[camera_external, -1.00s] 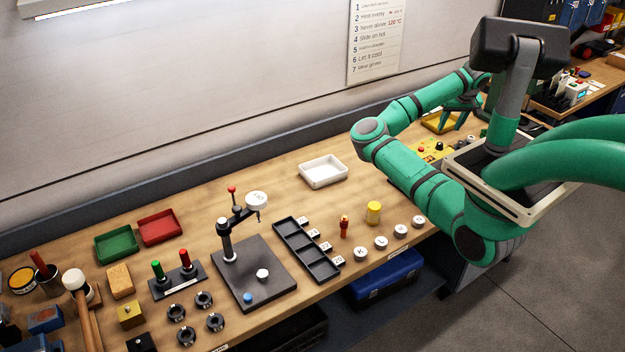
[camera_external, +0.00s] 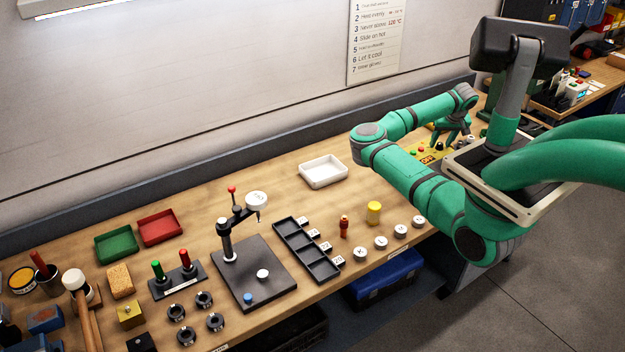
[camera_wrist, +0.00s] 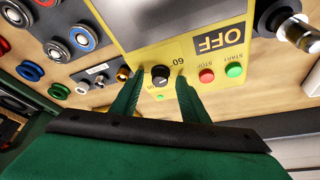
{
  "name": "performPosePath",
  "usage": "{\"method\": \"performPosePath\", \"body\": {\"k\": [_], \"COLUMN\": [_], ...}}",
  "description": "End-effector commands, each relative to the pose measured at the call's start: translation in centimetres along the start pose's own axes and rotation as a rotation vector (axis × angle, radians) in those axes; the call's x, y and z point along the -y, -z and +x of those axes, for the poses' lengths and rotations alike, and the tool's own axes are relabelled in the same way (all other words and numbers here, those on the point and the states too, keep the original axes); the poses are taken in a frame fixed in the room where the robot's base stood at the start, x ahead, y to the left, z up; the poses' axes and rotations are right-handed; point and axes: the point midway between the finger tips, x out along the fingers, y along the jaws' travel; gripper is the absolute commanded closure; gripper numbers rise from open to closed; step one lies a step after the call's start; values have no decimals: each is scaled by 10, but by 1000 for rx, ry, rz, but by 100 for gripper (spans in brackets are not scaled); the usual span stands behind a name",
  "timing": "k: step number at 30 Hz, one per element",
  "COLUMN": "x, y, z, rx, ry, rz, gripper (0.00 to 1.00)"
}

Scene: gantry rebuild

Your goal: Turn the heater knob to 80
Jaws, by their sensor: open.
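The heater's yellow panel (camera_wrist: 190,52) fills the middle of the wrist view, turned over from my side. Its black round knob (camera_wrist: 160,76) has a pale pointer mark, with a 60 printed to its right. My gripper (camera_wrist: 158,84) is open, with one green finger on each side of the knob; I cannot tell whether they touch it.
In the wrist view, several coloured rings (camera_wrist: 83,38) lie at left and a metal-and-black part (camera_wrist: 297,33) stands at upper right. In the external view, a white tray (camera_external: 323,171) and a yellow cylinder (camera_external: 374,213) stand on the bench left of my arm.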

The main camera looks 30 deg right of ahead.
Motion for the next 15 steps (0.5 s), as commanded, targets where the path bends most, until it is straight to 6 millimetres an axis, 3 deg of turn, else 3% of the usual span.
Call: {"method": "performPosePath", "body": {"k": [4,9,15], "x": [0,0,0], "y": [0,0,0], "z": [0,0,0], "rx": [0,0,1], "ry": [0,0,-2], "rz": [0,0,6], "gripper": [61,99,99]}}
